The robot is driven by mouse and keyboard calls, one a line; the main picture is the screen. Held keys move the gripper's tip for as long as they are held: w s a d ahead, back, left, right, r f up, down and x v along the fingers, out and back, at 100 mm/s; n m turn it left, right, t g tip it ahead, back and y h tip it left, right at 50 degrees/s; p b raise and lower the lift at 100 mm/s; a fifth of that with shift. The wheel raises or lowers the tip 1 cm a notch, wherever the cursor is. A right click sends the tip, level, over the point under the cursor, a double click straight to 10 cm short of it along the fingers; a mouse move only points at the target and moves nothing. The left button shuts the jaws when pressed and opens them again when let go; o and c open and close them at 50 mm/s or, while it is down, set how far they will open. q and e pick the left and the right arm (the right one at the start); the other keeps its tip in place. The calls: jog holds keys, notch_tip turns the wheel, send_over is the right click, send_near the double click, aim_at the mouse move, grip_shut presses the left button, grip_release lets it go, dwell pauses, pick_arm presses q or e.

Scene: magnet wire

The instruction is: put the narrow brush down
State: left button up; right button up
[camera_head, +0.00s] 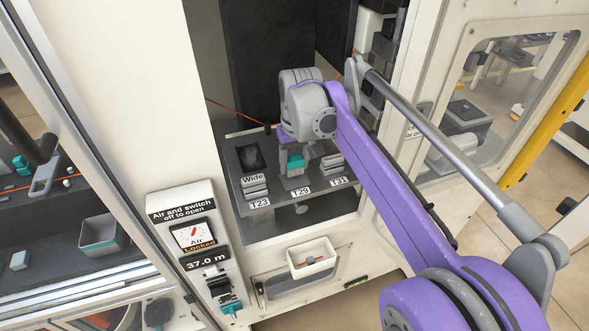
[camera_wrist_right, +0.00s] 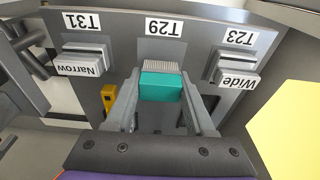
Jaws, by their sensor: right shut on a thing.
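The narrow brush (camera_wrist_right: 162,86), a teal block with a grey ridged part like bristles, sits between the two fingers of my right gripper (camera_wrist_right: 163,98). The gripper is shut on it, just in front of the T29 label. In the head view the teal block (camera_head: 295,162) shows below my right wrist, over the middle of the dark panel (camera_head: 232,168). I cannot tell whether its underside touches the panel. My left gripper is not in view.
Grey blocks stand either side: one marked Wide (camera_wrist_right: 236,74) at T23 and one marked Narrow (camera_wrist_right: 84,62) at T31. A yellow piece (camera_wrist_right: 109,98) lies near one finger. A white bin (camera_head: 311,258) hangs below the cabinet opening. Cabinet walls (camera_head: 165,90) frame the opening.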

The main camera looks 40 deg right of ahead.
jog(key=shift+f, duration=1.05)
jog(key=shift+f, duration=0.15)
jog(key=o, duration=1.3)
jog(key=shift+r, duration=0.2)
notch_tip(320, 180, up, 12)
jog(key=s+p, duration=0.1)
jog(key=s, duration=0.1)
jog(key=s+a+f+n+t, duration=0.1)
jog(key=s+a+f, duration=0.3)
jog(key=f, duration=0.4)
jog(key=s+a+f+n+t, duration=0.1)
jog(key=s+a+f, duration=0.4)
jog(key=a+f, duration=0.2)
jog(key=s+a+f+n+t, duration=0.1)
jog(key=s+a+f, duration=0.4)
jog(key=f, duration=0.4)
jog(key=shift+s+a+n+t+y, duration=0.25)
jog(key=shift+n+t+y, duration=0.05)
